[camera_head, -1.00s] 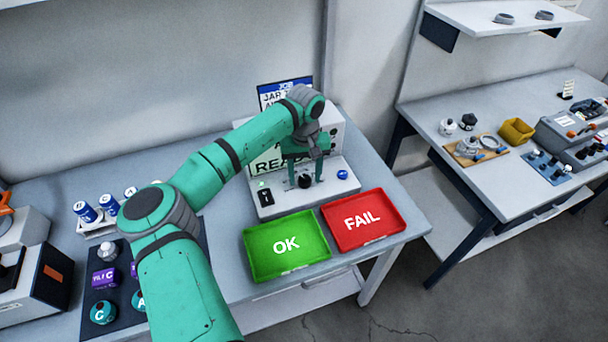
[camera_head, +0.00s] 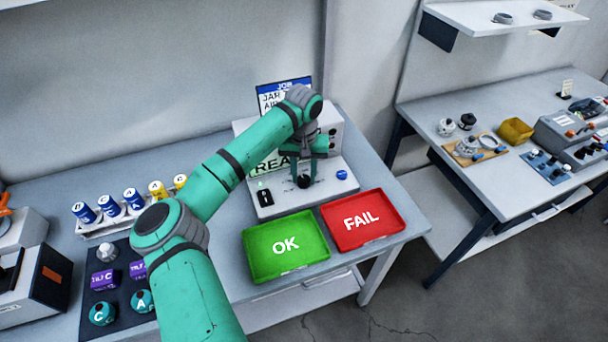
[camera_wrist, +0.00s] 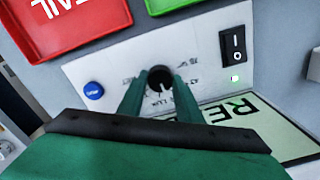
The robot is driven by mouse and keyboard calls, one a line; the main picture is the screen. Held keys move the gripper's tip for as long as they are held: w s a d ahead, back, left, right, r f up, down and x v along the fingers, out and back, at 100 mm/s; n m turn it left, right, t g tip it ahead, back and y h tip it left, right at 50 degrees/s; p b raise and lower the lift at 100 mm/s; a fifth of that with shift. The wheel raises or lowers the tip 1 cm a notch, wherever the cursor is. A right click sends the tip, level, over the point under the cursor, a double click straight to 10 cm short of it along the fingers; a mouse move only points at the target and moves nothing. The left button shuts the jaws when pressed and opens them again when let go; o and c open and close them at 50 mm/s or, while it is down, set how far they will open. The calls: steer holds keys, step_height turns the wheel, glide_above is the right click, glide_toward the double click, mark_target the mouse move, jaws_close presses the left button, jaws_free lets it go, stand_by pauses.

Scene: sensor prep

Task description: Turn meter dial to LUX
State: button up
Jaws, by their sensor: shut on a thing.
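The meter (camera_head: 330,187) is a light grey unit with a sloped front panel and an upright display behind it. Its round black dial (camera_wrist: 160,77) sits in the middle of the panel and also shows in the head view (camera_head: 304,181). My gripper (camera_head: 304,178) reaches down to it with its two green fingers, one on each side, shut on the dial in the wrist view (camera_wrist: 158,82). A white mark shows on the dial. Small labels ring it; LUX is printed near it, between the fingers. Exactly which label the mark meets is too small to tell.
A blue button (camera_head: 342,175) and a black rocker switch (camera_head: 265,197) with a lit green light flank the dial. A green OK tray (camera_head: 286,270) and a red FAIL tray (camera_head: 398,232) lie in front. Several bottles and blocks stand at left.

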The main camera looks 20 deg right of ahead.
mark_target(303, 179)
steer(key=shift+a+m, duration=0.1)
steer(key=shift+m, duration=2.4)
steer(key=o, duration=1)
steer(key=shift+o, duration=0.2)
step_height(303, 179, up, 11)
steer(key=shift+f, duration=0.15)
